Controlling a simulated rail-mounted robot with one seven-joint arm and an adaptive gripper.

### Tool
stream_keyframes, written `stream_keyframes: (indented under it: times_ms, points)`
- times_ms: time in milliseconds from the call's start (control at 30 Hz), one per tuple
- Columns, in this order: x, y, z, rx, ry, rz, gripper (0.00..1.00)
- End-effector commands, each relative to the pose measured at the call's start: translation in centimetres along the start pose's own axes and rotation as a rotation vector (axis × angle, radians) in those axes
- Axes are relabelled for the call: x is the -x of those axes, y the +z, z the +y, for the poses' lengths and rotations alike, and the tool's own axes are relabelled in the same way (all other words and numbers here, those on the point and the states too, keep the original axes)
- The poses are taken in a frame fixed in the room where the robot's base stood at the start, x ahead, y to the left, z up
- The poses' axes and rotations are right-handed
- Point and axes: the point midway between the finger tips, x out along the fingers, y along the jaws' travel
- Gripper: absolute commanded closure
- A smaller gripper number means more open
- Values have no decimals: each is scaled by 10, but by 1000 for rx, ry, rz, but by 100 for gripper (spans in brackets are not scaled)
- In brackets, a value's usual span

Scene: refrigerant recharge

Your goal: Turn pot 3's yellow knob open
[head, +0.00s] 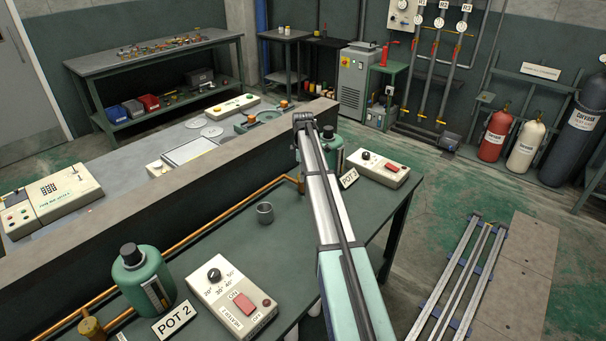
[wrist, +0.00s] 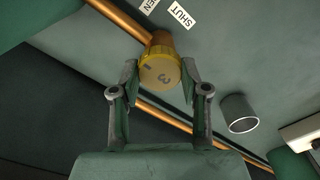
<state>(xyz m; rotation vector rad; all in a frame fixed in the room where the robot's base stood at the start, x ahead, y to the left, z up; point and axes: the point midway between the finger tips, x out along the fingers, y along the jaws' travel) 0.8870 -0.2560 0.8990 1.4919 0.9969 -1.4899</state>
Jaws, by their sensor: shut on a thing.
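The yellow knob (wrist: 160,72), marked with a 3 and a short dark line, sits on a copper pipe fitting in the wrist view. My gripper (wrist: 159,69) has a fingertip on each side of it and is shut on it. The SHUT label (wrist: 181,15) lies on the dark green surface beyond the knob, and a label ending in EN (wrist: 150,5) is cut off at the top edge. The dark line is on the left of the knob's face; I cannot tell which label it matches. In the head view my arm hides the knob and gripper.
A small metal cup (head: 265,212) stands on the green bench, right of the knob in the wrist view (wrist: 238,113). A green pot (head: 330,150) and a heater box (head: 365,168) stand beyond my arm. A nearer pot (head: 143,277) and heater box (head: 232,298) are at the front.

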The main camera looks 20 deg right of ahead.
Motion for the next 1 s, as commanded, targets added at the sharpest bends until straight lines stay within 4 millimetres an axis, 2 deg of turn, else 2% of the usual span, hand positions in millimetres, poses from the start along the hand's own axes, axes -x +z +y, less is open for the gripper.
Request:
stream_keyframes:
  times_ms: [633,667,700,1000]
  points:
    - [-2,0,-2,53,-6,0,90]
    - [-2,0,-2,53,-6,0,44]
    - [-2,0,-2,53,-6,0,30]
    - [-1,0,-1,52,-2,0,29]
